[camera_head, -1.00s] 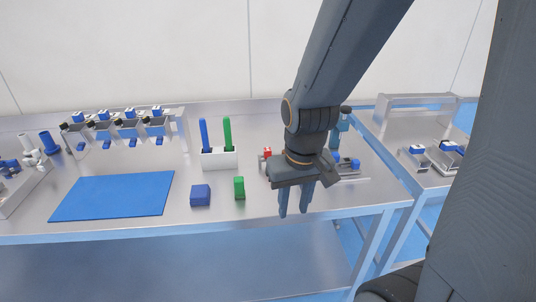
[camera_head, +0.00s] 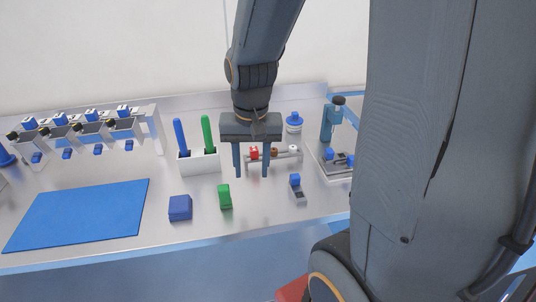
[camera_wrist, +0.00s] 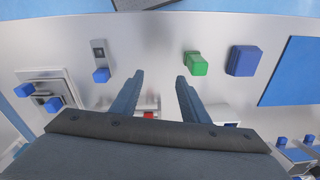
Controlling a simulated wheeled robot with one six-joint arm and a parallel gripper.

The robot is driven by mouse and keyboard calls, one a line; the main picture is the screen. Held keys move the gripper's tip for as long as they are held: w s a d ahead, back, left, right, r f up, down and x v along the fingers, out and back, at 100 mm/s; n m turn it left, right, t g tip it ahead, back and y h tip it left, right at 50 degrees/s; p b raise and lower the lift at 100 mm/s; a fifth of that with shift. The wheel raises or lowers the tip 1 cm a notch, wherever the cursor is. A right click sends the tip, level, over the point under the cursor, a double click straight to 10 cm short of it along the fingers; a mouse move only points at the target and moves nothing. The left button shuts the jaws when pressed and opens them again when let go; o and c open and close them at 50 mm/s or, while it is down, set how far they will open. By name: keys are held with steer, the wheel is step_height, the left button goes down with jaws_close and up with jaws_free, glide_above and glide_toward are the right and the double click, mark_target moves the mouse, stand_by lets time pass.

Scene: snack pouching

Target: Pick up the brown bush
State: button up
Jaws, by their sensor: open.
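The brown bush (camera_head: 274,152) is a small piece on a low metal holder (camera_head: 287,158) at the middle right of the table. It sits between a red bush (camera_head: 254,152) and a whitish one (camera_head: 293,149). My gripper (camera_head: 252,176) points down with its two fingers apart and empty. In the head view its fingers appear in front of the red bush, just left of the brown one. In the wrist view my gripper (camera_wrist: 159,78) shows bare table between its fingertips. A bit of the red bush (camera_wrist: 149,115) shows between the fingers; I cannot make out the brown bush there.
A white box (camera_head: 199,163) holds a blue and a green upright handle. A blue block (camera_head: 180,208) and green block (camera_head: 225,197) lie in front. A small blue-topped part (camera_head: 296,184) is right of my gripper. A blue mat (camera_head: 78,215) lies left, below several hoppers.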

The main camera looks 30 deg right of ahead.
steer(key=w+d+r+m+b, duration=0.1)
steer(key=w+d+m+b, duration=0.1)
steer(key=w+d+m, duration=0.6)
steer(key=r+m+g, duration=0.1)
steer(key=r+m, duration=0.1)
steer(key=m, duration=0.6)
glide_above(274, 149)
steer(key=shift+s+a+f, duration=0.1)
steer(key=shift+a+f, duration=0.05)
steer(key=shift+a, duration=0.05)
steer(key=shift+d, duration=0.1)
steer(key=shift+f, duration=0.45)
steer(key=shift+f+p, duration=1)
steer(key=shift+f, duration=2.35)
jaws_close()
